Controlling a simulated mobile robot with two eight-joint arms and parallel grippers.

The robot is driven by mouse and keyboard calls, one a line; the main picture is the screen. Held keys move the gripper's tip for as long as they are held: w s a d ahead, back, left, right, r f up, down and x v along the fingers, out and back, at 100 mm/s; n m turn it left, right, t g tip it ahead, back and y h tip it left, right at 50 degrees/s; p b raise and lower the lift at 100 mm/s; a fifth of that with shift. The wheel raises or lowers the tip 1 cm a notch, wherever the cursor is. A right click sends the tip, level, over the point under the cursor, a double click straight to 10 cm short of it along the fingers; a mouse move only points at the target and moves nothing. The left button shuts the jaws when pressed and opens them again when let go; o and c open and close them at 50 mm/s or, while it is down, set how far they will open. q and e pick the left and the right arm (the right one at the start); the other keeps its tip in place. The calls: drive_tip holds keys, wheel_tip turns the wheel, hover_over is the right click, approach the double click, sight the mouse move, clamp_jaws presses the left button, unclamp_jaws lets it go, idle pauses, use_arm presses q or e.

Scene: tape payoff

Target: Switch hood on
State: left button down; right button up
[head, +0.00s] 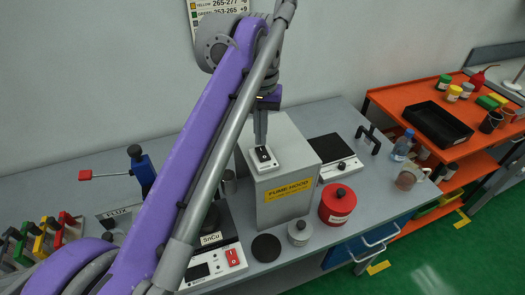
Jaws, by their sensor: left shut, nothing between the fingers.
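The fume hood (285,205) is a grey box with a yellow "FUME HOOD" label on its front, standing on the grey bench. A white switch plate with a black rocker switch (264,156) sits on its top. My left gripper (261,143) points down at the switch, shut and empty, with its tips at or just above the rocker's far end. I cannot tell whether they touch. The rocker's on or off position is too small to read. My right gripper is not in view.
My purple left arm hides part of the bench. A SnCu unit with a red switch (233,257) stands left of the hood. A red pot (337,204), a grey lidded pot (300,232) and a black disc (266,248) lie in front. An orange shelf cart (405,103) stands right.

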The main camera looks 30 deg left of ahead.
sight(261, 149)
use_arm(q)
drive_tip(key=shift+f+b, duration=0.45)
drive_tip(key=shift+f, duration=0.45)
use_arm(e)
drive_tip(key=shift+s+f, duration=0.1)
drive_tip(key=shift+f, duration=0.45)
use_arm(q)
drive_tip(key=shift+r+p, duration=1)
drive_tip(key=shift+r, duration=0.25)
drive_tip(key=shift+r+p, duration=1.6)
drive_tip(key=shift+r, duration=0.75)
drive_tip(key=shift+f, duration=0.1)
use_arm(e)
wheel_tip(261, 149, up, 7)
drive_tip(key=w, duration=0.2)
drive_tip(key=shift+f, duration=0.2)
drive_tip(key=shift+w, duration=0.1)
